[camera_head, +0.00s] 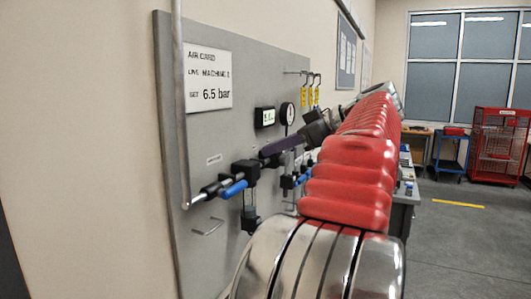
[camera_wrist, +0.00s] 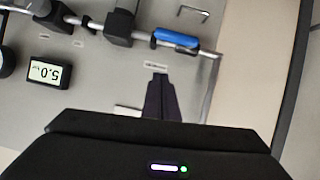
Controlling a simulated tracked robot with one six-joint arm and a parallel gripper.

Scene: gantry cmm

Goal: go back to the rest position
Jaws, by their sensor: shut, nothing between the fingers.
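My gripper (camera_head: 266,151) is at the end of my red-sleeved arm, in front of a grey wall panel (camera_head: 262,68) in the head view. In the wrist view its two dark fingers (camera_wrist: 161,82) lie together with nothing between them. They point at the panel, below a small label and the blue valve handle (camera_wrist: 176,38), apart from the handle in the picture. In the head view that blue handle (camera_head: 234,188) sits on a pipe, left of and below the fingers. I cannot tell how far the fingertips are from the panel.
A card (camera_head: 208,78) on the panel reads 6.5 bar. A digital display (camera_wrist: 50,72) appears upside down and seems to read 5.0. Yellow tags (camera_head: 303,96) hang near a round gauge (camera_head: 287,113). A red cage (camera_head: 497,145) stands at far right; grey floor (camera_head: 460,235) there is clear.

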